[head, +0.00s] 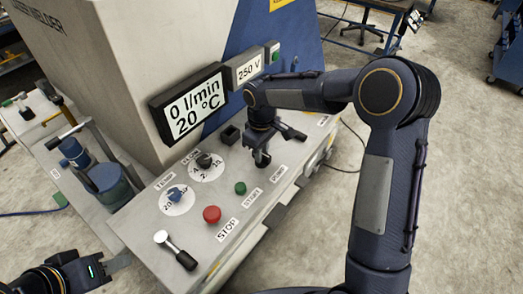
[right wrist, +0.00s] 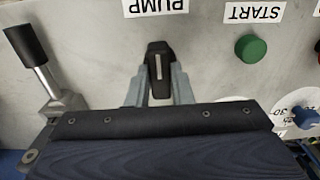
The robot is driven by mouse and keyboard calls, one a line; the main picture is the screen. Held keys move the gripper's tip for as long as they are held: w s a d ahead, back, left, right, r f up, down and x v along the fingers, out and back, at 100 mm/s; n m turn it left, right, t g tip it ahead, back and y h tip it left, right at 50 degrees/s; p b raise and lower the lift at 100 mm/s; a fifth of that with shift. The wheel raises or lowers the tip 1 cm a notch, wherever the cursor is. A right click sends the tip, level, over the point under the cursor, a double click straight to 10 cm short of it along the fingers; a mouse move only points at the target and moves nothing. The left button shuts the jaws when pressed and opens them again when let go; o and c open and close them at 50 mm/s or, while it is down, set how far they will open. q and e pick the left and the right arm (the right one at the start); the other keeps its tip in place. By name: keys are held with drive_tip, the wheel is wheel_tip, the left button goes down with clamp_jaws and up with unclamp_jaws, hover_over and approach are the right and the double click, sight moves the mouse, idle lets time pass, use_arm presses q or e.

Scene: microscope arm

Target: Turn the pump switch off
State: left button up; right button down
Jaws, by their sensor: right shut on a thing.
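In the right wrist view the black pump switch (right wrist: 158,68) with a pale stripe stands on the grey panel beside the PUMP label (right wrist: 157,6). My right gripper (right wrist: 160,80) has its two fingers on either side of the switch and is shut on it. In the head view my right gripper (head: 262,160) points down at the panel and mostly covers the switch. My left gripper (head: 118,263) is at the lower left, apart from the panel, and its opening is unclear.
A display (head: 190,103) reads 0 l/min and 20 °C; another (head: 248,69) reads 250 V. The panel has a green START button (head: 240,188), a red STOP button (head: 212,214), two dials and a silver-knobbed lever (head: 175,250). A black-handled lever (right wrist: 28,45) stands near my right gripper.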

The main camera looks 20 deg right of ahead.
drive_tip(key=c, duration=1.3)
unclamp_jaws()
drive_tip(key=shift+r, duration=0.1)
wheel_tip(320, 180, up, 8)
drive_tip(key=shift+f+b, duration=0.2)
drive_tip(key=shift+b, duration=0.15)
drive_tip(key=s+d+r+m+t+y, duration=0.1)
drive_tip(key=s+d+r+m, duration=0.1)
drive_tip(key=s+d+r, duration=0.45)
drive_tip(key=s+f+m+t+y, duration=0.1)
drive_tip(key=s+m, duration=0.1)
drive_tip(key=s, duration=0.5)
drive_tip(key=s+f+m+t+y, duration=0.1)
drive_tip(key=s+f+m+t, duration=0.1)
drive_tip(key=s, duration=0.5)
drive_tip(key=s+f+m+t, duration=0.1)
drive_tip(key=s+m, duration=0.2)
drive_tip(key=s, duration=0.4)
drive_tip(key=shift+s+a+f+m+t+y, duration=0.25)
drive_tip(key=shift+a+f+m+t+y, duration=0.05)
drive_tip(key=shift+a+y, duration=0.1)
